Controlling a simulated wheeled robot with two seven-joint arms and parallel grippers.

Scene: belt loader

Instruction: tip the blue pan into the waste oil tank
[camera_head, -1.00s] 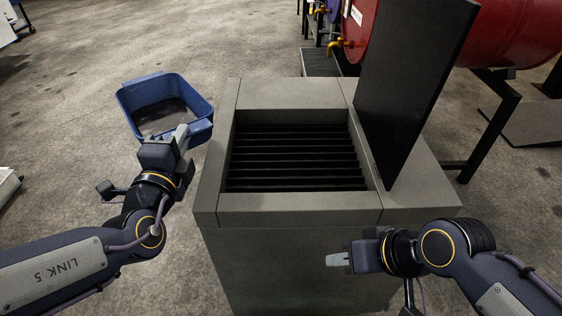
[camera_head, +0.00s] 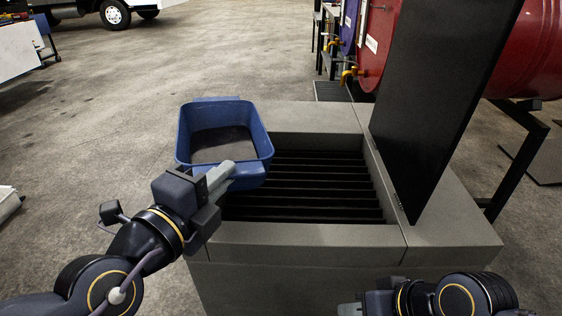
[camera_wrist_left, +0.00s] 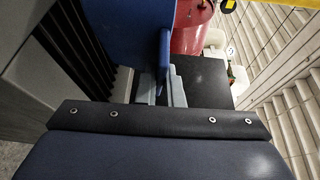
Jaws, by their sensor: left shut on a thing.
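The blue pan (camera_head: 224,137) is held upright over the left rim of the waste oil tank (camera_head: 310,236), with dark contents inside. My left gripper (camera_head: 226,176) is shut on the pan's near side. In the left wrist view the blue pan (camera_wrist_left: 130,35) fills the upper middle, with the gripper fingers (camera_wrist_left: 160,92) on it. The tank is a grey box with a black slatted opening (camera_head: 310,188), partly covered by the pan. My right gripper (camera_head: 350,309) is at the bottom edge in front of the tank; its fingertips are mostly cut off.
A dark upright panel (camera_head: 425,110) stands on the tank's right side. Red drums (camera_head: 525,50) with yellow taps rest on a black stand behind it. A truck (camera_head: 100,10) is far back.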

